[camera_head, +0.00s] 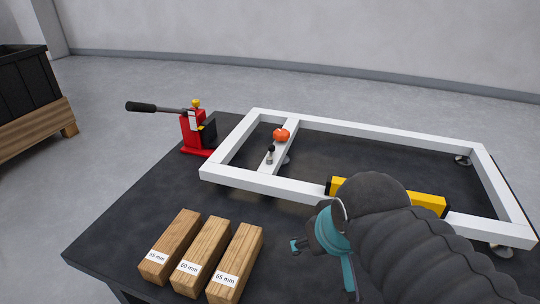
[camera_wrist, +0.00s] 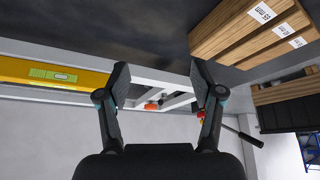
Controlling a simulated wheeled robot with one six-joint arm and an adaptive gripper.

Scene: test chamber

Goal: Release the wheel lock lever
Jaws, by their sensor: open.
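No lever here is plainly marked as a wheel lock lever, and I cannot tell which part it is. A red hand pump (camera_head: 193,132) with a long black-gripped lever (camera_head: 142,107) stands at the table's far left corner. A small dark-topped pin (camera_head: 269,154) and an orange knob (camera_head: 281,135) sit on the crossbar of a white frame (camera_head: 230,180). Small feet or wheels (camera_head: 463,160) show at the frame. My gripper (camera_wrist: 160,78) is open and empty, above the table's front part, right of the wooden blocks and apart from the pump lever.
Three labelled wooden blocks (camera_head: 200,260) lie at the table's front left. A yellow spirit level (camera_head: 425,201) lies along the frame's near bar, partly hidden by my arm. A black crate (camera_head: 25,82) on a wooden base stands at the left.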

